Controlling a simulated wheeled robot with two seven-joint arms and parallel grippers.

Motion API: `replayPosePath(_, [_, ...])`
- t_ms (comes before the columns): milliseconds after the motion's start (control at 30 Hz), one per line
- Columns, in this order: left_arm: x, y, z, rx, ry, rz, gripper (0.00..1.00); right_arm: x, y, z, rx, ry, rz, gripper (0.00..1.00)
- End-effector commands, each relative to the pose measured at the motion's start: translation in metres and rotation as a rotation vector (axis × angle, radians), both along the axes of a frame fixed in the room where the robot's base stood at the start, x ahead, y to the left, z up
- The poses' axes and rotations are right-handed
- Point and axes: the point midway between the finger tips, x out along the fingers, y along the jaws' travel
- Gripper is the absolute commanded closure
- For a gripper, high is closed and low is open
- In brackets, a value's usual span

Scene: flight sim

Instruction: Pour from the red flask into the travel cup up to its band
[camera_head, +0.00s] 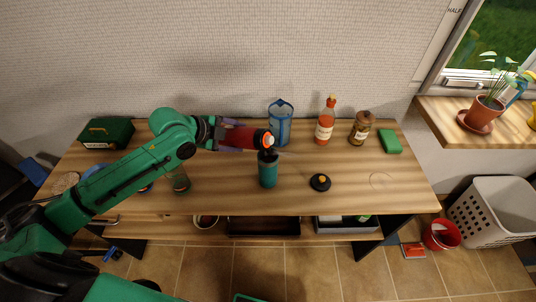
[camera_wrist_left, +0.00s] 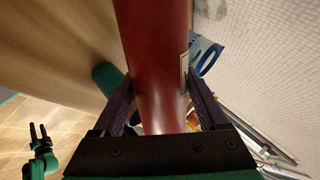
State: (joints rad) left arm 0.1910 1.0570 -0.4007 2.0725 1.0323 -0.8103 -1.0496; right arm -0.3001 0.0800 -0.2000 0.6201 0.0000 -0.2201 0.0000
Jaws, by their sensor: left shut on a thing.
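My left gripper (camera_head: 222,135) is shut on the red flask (camera_head: 240,137), which lies nearly horizontal in the air with its mouth end to the right. The flask also fills the middle of the left wrist view (camera_wrist_left: 158,60), between the fingers (camera_wrist_left: 160,105). The teal travel cup (camera_head: 268,175) stands upright on the table just below the flask's mouth. Its dark top shows close under the mouth; its inside, its band and any liquid stream cannot be made out. A green part of the cup shows in the wrist view (camera_wrist_left: 106,76). My right gripper (camera_wrist_left: 38,132) is open and empty there.
A black lid (camera_head: 320,182) lies right of the cup. A blue-rimmed jug (camera_head: 281,125) stands behind, with an orange bottle (camera_head: 325,125), a brown jar (camera_head: 361,128) and a green sponge (camera_head: 390,142) to the right. The table's front right is clear.

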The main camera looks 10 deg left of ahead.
Motion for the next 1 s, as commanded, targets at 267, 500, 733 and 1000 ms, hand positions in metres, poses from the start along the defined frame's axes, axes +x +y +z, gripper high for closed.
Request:
replayPosePath(267, [0.0005,-0.0002,0.0028,0.013,-0.008,0.000,1.00,0.0001,0.0001,-0.0009,0.000,0.000,0.000,0.50])
replayPosePath(500, [0.0006,-0.0005,0.0041,0.023,-0.011,0.000,1.00,0.0001,0.0001,-0.0019,0.000,0.000,0.000,0.50])
replayPosePath(733, [0.0003,-0.0006,0.0051,0.034,-0.014,0.000,1.00,0.0001,0.0002,-0.0028,0.000,0.000,0.000,0.50])
replayPosePath(1000, [0.0003,-0.0004,0.0068,0.049,-0.018,0.001,1.00,0.0000,0.0003,-0.0033,0.000,0.000,0.000,0.50])
